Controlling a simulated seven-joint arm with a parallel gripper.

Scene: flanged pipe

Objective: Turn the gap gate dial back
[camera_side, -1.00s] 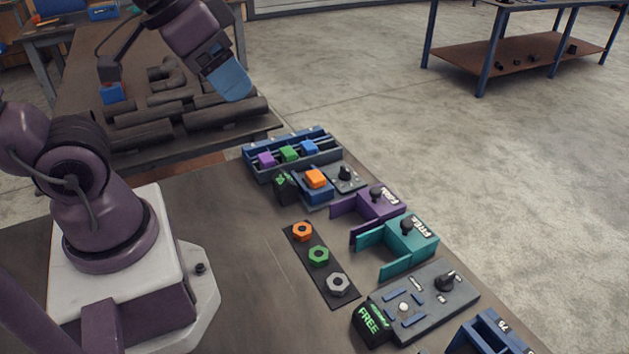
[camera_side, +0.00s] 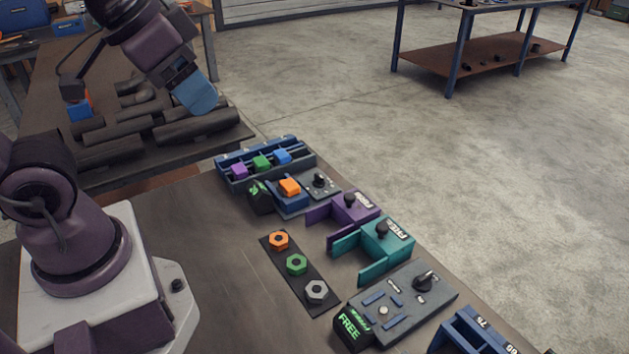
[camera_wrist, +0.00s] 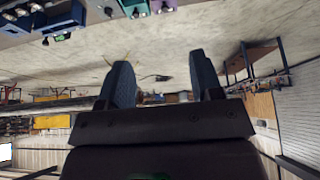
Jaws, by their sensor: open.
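Several dark dials stand on the bench in the side view: one on a small grey plate (camera_side: 320,181), one on the purple gate (camera_side: 345,208), one on the teal gate (camera_side: 378,240), and one black pointer knob (camera_side: 425,281) on the grey panel (camera_side: 400,305). I cannot tell which is the gap gate dial. My gripper (camera_side: 197,97) is raised at the upper left, well away from them all. In the wrist view my gripper (camera_wrist: 163,78) has its two blue fingers apart with nothing between them.
A box reading FREE (camera_side: 350,328) stands at the panel's left. A strip of orange, green and grey nuts (camera_side: 297,265) and a blue slotted rack (camera_side: 265,165) with coloured blocks lie nearby. Dark pipes (camera_side: 150,130) lie on the back table. The bench left of the nuts is clear.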

